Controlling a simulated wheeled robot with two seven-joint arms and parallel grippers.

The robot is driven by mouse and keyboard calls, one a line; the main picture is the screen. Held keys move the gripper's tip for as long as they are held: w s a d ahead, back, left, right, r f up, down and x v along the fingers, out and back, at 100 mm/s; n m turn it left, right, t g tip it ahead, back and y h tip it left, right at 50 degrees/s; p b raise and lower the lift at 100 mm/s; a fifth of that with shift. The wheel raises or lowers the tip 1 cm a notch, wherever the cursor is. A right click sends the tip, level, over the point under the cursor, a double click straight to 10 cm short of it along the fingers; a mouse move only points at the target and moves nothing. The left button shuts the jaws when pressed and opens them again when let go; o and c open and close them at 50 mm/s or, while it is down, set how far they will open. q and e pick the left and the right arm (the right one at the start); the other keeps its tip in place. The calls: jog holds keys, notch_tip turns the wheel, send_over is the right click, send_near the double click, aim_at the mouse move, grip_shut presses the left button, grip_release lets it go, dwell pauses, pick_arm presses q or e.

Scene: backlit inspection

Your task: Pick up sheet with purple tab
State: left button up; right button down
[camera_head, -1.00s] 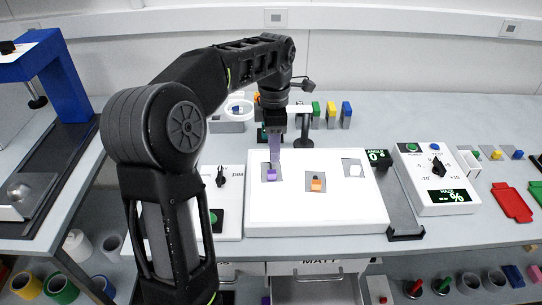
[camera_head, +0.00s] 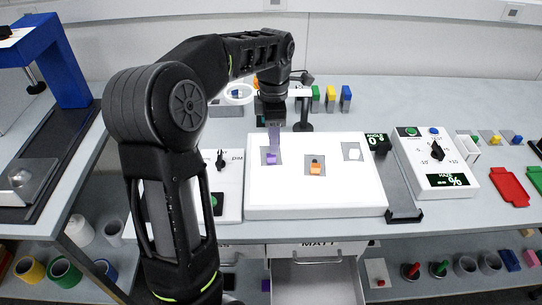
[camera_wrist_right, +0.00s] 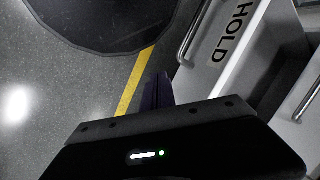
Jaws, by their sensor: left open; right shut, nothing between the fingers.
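The grey sheet with a purple tab (camera_head: 264,152) lies at the left of the white lit panel (camera_head: 330,195); its purple tab sits near its lower edge. My left gripper (camera_head: 274,148) points down over this sheet with its purplish fingers just above or at the tab. It is open, and I cannot tell whether the tab is between the fingers. The fingers hide part of the sheet. My right gripper (camera_wrist_right: 157,90) shows only in the right wrist view, shut and empty over the floor.
A sheet with an orange tab (camera_head: 315,169) and one with a white tab (camera_head: 353,152) lie on the same panel. A haze meter box (camera_head: 436,165) stands at right. An open drawer (camera_head: 318,262) labelled MATT juts out below the bench.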

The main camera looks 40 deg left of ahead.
pick_arm(q)
notch_tip(320, 180, down, 5)
jog(key=shift+f+p, duration=0.1)
jog(key=shift+p, duration=0.4)
jog(key=shift+s, duration=0.1)
grip_shut()
dwell(0.4)
